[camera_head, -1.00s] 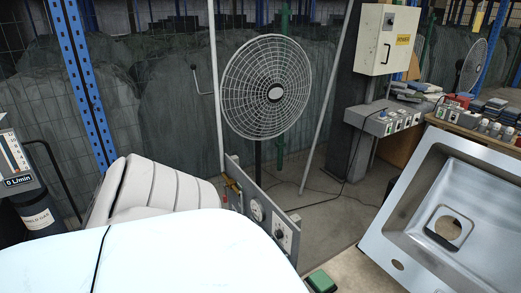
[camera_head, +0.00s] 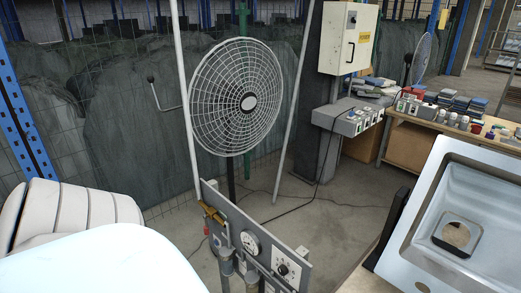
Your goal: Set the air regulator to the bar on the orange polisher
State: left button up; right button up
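A grey panel (camera_head: 236,219) stands upright in the lower middle, seen at a slant. It carries a round white dial gauge (camera_head: 251,243) and a square white plate with a black knob (camera_head: 283,269). Brass fittings (camera_head: 210,213) and grey cylindrical bodies (camera_head: 226,262) sit at its left part. The gauge reading is too small to tell. I cannot make out an orange polisher in this view. Neither of my grippers is in view.
A large fan (camera_head: 238,97) stands behind the panel. A metal sink (camera_head: 470,205) is at the right. A workbench (camera_head: 425,150) with boxes and jars is behind it. A white cabinet (camera_head: 347,38) hangs on a post. Bare floor (camera_head: 335,215) lies between panel and bench.

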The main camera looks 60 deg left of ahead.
aim_at(282, 269)
jog(key=k+j+u, duration=0.1)
jog(key=j, duration=0.85)
jog(key=k+j, duration=0.1)
jog(key=j, duration=0.85)
jog(key=k+j+u, duration=0.15)
jog(key=j, duration=0.8)
